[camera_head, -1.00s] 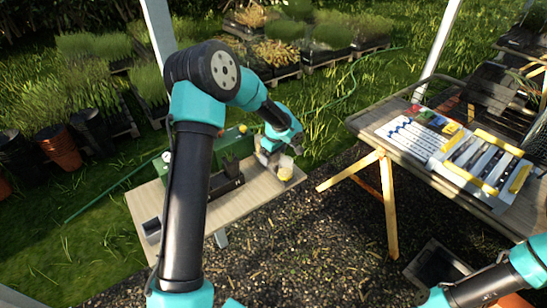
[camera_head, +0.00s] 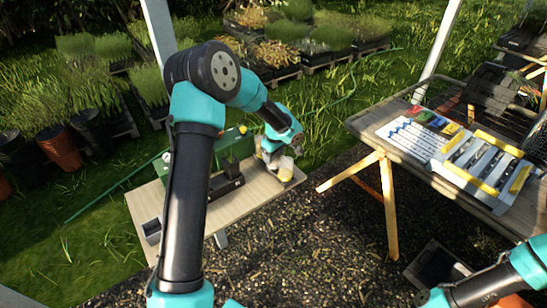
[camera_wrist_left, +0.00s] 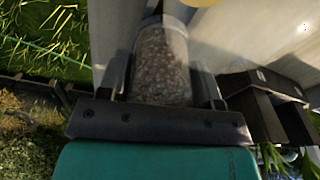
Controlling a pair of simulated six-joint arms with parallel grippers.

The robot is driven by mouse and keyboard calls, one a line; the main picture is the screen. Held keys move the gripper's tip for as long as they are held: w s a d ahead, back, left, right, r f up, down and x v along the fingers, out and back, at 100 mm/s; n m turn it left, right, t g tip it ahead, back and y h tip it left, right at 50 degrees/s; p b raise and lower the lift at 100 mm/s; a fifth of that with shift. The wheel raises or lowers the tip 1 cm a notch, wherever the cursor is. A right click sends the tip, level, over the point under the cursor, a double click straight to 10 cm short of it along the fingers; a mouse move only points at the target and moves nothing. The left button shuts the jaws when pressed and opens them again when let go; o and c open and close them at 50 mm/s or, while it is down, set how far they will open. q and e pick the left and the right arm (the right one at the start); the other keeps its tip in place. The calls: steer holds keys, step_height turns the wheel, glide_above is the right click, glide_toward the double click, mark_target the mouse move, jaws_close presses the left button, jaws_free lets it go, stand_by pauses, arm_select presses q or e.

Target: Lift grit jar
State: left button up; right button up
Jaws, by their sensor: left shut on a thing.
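The grit jar (camera_wrist_left: 162,65) is a clear jar filled with brown-grey grit. In the left wrist view it sits between the two dark fingers of my left gripper (camera_wrist_left: 160,95), which is shut on it. In the head view the jar (camera_head: 286,164) shows small and pale at the right end of the small wooden bench (camera_head: 258,192), with my left gripper (camera_head: 271,155) at its left side. A yellow patch shows low at the jar. I cannot tell whether the jar's base touches the bench. My right gripper is out of the picture; only its arm shows at lower right.
A dark tray (camera_head: 225,183) and a green machine (camera_head: 185,160) stand on the bench left of the jar. A second table (camera_head: 365,122) at right carries white trays with tools (camera_head: 480,165). Potted plants stand on the grass behind. Gravel lies between the tables.

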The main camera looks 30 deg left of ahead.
arm_select(q)
step_height(320, 180, up, 10)
stand_by(0.6)
stand_by(0.4)
